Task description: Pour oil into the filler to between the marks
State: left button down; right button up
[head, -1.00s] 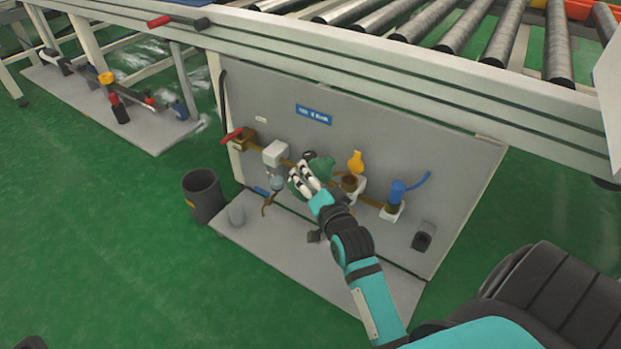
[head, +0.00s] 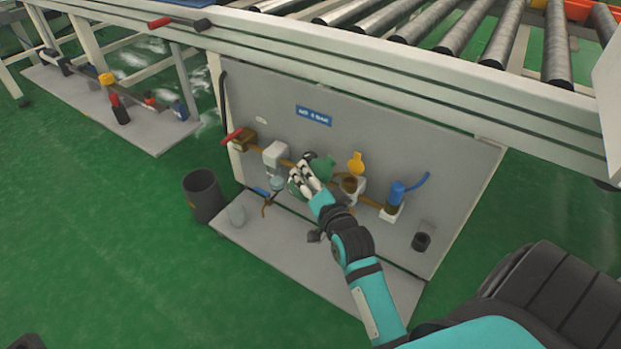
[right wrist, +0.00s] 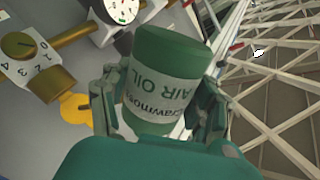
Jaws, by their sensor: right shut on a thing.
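My right gripper (head: 309,180) is shut on a green oil bottle (right wrist: 167,95), whose pale label reads "AIR OIL". In the head view the bottle (head: 321,167) shows on both sides of the fingers, in front of the upright grey panel. The brass filler (head: 350,184) is just right of the hand, with its yellow cap (head: 356,162) raised. The yellow cap also shows in the right wrist view (right wrist: 75,108), left of the bottle. The level marks and the bottle's mouth cannot be made out. My left gripper is not in view.
The grey panel (head: 450,165) carries a red-handled valve (head: 243,138), a white unit (head: 276,155) and a blue valve (head: 397,194). A dark bin (head: 203,196) stands at the panel's left. The roller conveyor's rail (head: 400,62) runs above. Green floor in front is clear.

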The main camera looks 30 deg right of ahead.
jog(key=shift+d+r+p, duration=0.1)
jog(key=shift+r+p, duration=0.3)
jog(key=shift+p, duration=0.1)
jog(key=shift+m, duration=0.3)
jog(key=shift+r, duration=0.1)
dwell(0.8)
jog(key=shift+d+r+m+p, duration=0.1)
jog(key=shift+r+m+p, duration=0.2)
jog(key=shift+p, duration=0.55)
jog(key=shift+f, duration=0.1)
dwell(0.5)
